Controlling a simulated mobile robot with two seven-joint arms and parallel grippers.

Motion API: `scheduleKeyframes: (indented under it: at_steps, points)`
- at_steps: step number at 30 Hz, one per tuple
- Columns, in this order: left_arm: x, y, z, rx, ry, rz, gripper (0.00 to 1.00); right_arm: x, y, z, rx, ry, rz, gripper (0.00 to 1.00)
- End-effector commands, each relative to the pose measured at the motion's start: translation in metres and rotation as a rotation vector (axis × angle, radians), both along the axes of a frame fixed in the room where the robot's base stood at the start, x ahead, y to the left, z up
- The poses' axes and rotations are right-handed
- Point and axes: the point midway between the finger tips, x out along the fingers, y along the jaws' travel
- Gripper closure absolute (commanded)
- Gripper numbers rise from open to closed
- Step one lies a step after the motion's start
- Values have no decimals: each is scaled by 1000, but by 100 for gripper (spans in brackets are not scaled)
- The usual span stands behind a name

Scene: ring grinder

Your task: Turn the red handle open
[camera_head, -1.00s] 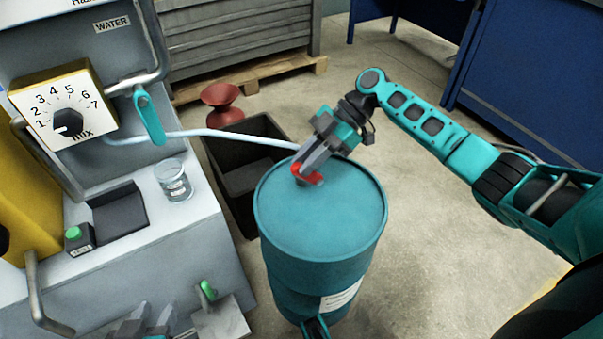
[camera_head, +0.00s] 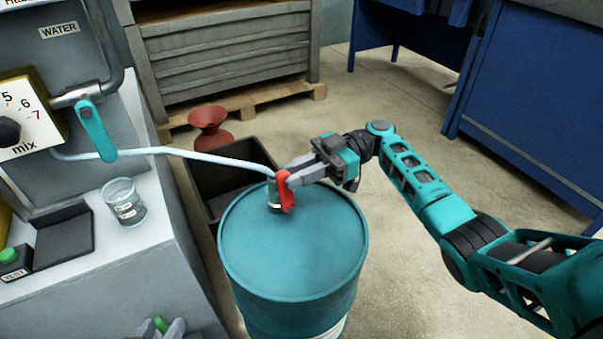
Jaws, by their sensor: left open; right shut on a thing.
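The red handle (camera_head: 285,190) sits on a small metal valve on top of the teal barrel (camera_head: 290,250). It now stands up, tilted, with its upper end near the fingers. My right gripper (camera_head: 288,179) reaches in from the right and is shut on the red handle. A pale blue hose (camera_head: 200,153) runs from the machine to the valve. My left gripper (camera_head: 172,331) shows only in part at the bottom edge, next to a green-knobbed lever, away from the barrel; its fingertips are apart.
The grey machine (camera_head: 150,245) at left carries a glass beaker (camera_head: 124,203), a mix dial (camera_head: 10,132) and a teal water lever (camera_head: 96,130). A dark open bin (camera_head: 240,150) stands behind the barrel. The floor right of the barrel is clear.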

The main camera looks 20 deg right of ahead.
Motion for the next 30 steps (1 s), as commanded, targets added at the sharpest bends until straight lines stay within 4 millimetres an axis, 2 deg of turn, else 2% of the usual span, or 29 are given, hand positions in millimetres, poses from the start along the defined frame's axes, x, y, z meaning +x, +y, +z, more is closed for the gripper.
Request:
scheduleKeyframes:
  at_steps: [20,21,28,30]
  points:
    - [1,2,-1,4,-2,1,57,0,1,-1,52,6,0,100]
    - [1,2,-1,4,-2,1,57,0,1,-1,52,6,0,79]
    - [1,2,-1,4,-2,1,57,0,1,-1,51,7,0,57]
    - [1,2,-1,4,-2,1,57,0,1,-1,51,7,0,55]
